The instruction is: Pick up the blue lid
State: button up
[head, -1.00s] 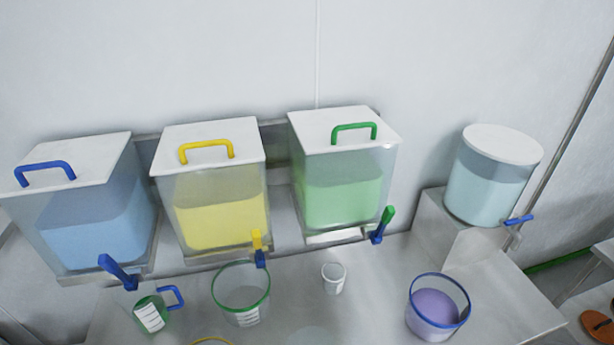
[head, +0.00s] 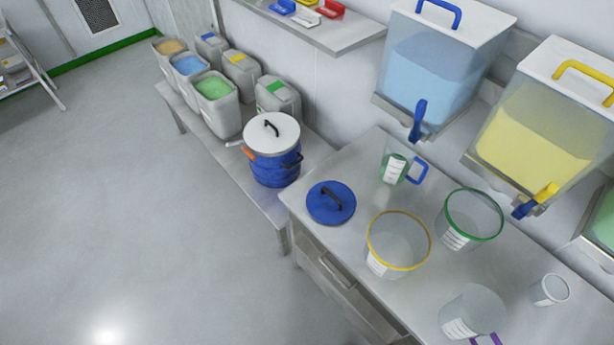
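The blue lid (head: 322,211) is a flat round disc with a dark handle across its top. It lies on the left end of the grey worktable (head: 365,158) in the head view. Its handle faces up and nothing covers it. A clear bucket with a yellow rim (head: 398,243) stands to its right. My gripper is not in view.
A blue pot with a white lid (head: 272,150) stands on the lower bench to the left. A clear jug with a blue handle (head: 402,166) and a green-rimmed bucket (head: 472,216) stand right of the lid. Dispensers with blue (head: 437,77) and yellow contents hang above. Open floor lies left.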

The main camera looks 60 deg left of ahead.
aim_at(330, 202)
jog(key=u, duration=2.1)
jog(key=i+j, duration=0.3)
jog(key=j, duration=0.15)
jog(key=i+j, duration=0.25)
jog(key=j, duration=0.15)
jog(key=i+j, duration=0.3)
jog(key=j, duration=0.15)
